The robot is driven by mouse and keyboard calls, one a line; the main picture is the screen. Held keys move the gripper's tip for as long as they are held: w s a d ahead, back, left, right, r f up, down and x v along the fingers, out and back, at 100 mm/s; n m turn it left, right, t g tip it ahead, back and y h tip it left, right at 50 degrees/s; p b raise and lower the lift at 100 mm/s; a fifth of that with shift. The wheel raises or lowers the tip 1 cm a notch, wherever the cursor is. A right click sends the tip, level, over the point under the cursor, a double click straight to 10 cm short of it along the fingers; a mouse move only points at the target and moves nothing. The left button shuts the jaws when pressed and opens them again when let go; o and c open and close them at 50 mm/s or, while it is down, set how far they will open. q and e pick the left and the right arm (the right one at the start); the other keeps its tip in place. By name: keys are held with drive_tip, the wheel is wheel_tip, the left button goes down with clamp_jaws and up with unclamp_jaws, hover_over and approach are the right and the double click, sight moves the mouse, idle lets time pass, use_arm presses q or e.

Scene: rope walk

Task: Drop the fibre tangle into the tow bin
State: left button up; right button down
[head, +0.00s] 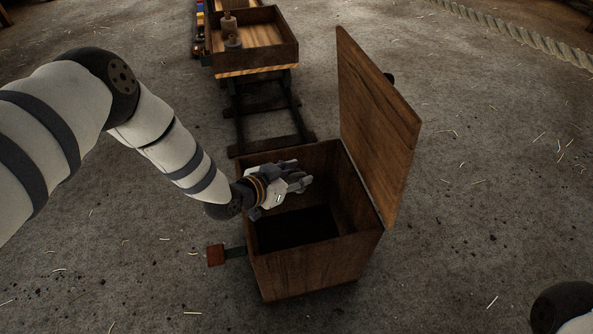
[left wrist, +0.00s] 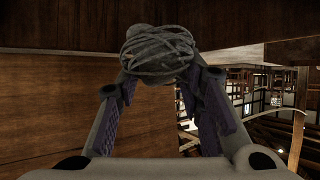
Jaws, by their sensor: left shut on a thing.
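The fibre tangle (left wrist: 158,52) is a grey, ball-like bundle of strands in the left wrist view. My left gripper (head: 300,176) is over the open mouth of the wooden tow bin (head: 312,268) in the head view. In the left wrist view its two fingers (left wrist: 158,88) are closed on the tangle's near side. In the head view the tangle cannot be made out. The bin's lid (head: 378,125) stands upright on its right side. The bin's inside is dark, and its floor is hard to see. My right gripper is not in view.
A red-ended pedal (head: 216,255) sticks out from the bin's left side. Behind the bin, a wooden tray cart (head: 258,58) stands at the end of dark rails (head: 268,115). A thick rope (head: 520,35) lies at the back right. The straw-strewn floor is otherwise clear.

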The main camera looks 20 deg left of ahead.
use_arm(q)
drive_tip(key=shift+f+b, duration=0.4)
drive_tip(key=shift+f, duration=0.55)
drive_tip(key=shift+r, duration=0.1)
drive_tip(key=o, duration=1)
drive_tip(key=shift+c, duration=0.2)
drive_tip(key=v, duration=1.2)
